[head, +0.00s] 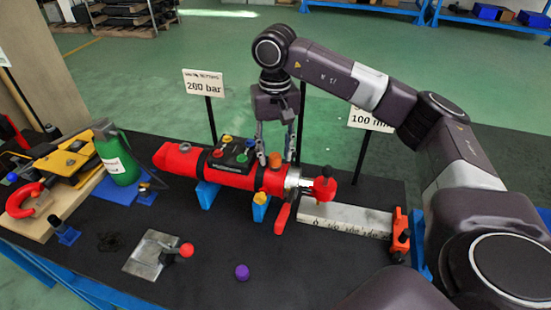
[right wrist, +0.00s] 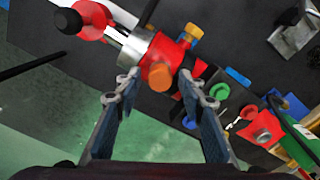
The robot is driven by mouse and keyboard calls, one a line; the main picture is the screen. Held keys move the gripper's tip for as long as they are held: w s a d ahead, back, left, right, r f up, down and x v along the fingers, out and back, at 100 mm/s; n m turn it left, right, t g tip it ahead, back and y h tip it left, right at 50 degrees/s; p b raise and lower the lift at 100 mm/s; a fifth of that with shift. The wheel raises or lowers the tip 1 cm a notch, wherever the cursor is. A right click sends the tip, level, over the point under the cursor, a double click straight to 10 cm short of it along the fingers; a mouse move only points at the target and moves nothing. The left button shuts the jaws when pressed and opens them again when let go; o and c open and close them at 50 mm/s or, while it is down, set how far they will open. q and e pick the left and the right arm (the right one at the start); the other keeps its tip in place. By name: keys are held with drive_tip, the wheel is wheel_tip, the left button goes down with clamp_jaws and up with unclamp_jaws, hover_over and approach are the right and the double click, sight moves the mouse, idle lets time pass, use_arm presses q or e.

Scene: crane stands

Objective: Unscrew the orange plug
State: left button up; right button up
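The orange plug (head: 275,160) stands up from the top of a red cylinder (head: 180,157), near its silver end; it also shows in the right wrist view (right wrist: 160,77). My right gripper (head: 276,157) is above the cylinder and points down at the plug. In the right wrist view its fingers (right wrist: 159,84) are open, with one fingertip toward each side of the plug and gaps visible between. I cannot tell exactly how far the fingertips reach down beside the plug. My left gripper is not in view.
A control panel (head: 233,153) with coloured buttons sits on the cylinder beside the plug. Blue supports (head: 207,195) hold the cylinder. Signs on posts stand behind, including the 200 bar sign (head: 204,83). A purple ball (head: 242,272) and a red-knobbed lever (head: 186,250) are in front.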

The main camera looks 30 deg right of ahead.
drive_tip(key=m, duration=0.6)
drive_tip(key=m+p, duration=0.1)
drive_tip(key=m, duration=0.9)
drive_tip(key=m+p, duration=0.1)
drive_tip(key=m, duration=0.3)
drive_tip(key=shift+m, duration=0.3)
clamp_jaws()
idle(0.3)
drive_tip(key=shift+r, duration=0.1)
idle(0.4)
